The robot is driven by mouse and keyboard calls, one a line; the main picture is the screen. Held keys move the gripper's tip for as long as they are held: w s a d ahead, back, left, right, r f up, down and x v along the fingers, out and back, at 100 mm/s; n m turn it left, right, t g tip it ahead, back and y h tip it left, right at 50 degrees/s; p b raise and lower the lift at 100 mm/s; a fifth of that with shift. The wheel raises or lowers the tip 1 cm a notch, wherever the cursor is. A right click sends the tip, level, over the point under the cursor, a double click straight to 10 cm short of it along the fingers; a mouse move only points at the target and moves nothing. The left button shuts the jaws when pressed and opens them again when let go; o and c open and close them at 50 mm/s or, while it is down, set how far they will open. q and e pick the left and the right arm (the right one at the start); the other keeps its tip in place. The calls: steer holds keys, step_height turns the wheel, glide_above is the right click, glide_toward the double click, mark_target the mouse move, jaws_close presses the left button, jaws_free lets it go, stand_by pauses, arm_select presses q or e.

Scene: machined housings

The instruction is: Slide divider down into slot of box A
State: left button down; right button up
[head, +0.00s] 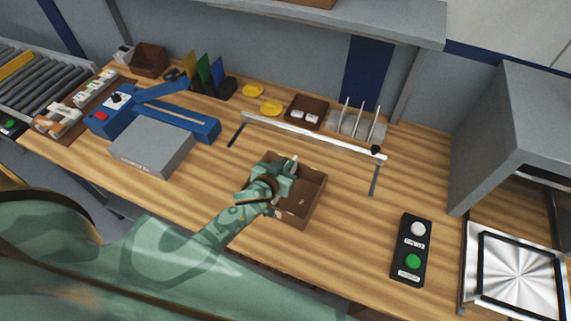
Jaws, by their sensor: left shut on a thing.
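An open brown box (314,190), which I take to be box A, stands on the wooden table near its front edge. My left gripper (289,174) is over the left and middle part of this box, reaching in from the lower left. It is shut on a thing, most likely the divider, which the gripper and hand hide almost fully. I cannot make out the slot or how deep the held piece sits. My right gripper is not in view.
A metal bar frame (310,136) stands just behind the box. A blue sealing machine (175,118) is at left, a button panel (411,250) at right. A brown tray (306,110) and a rack (357,122) stand at the back.

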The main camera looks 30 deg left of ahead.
arm_select(q)
steer(key=shift+f+b, duration=2.25)
steer(key=shift+f, duration=0.3)
steer(key=c, duration=1.5)
jaws_free()
steer(key=shift+r, duration=0.1)
steer(key=shift+o, duration=0.2)
steer(key=shift+s, duration=0.1)
steer(key=p+v, duration=0.2)
steer(key=v, duration=1.4)
steer(key=shift+r, duration=0.1)
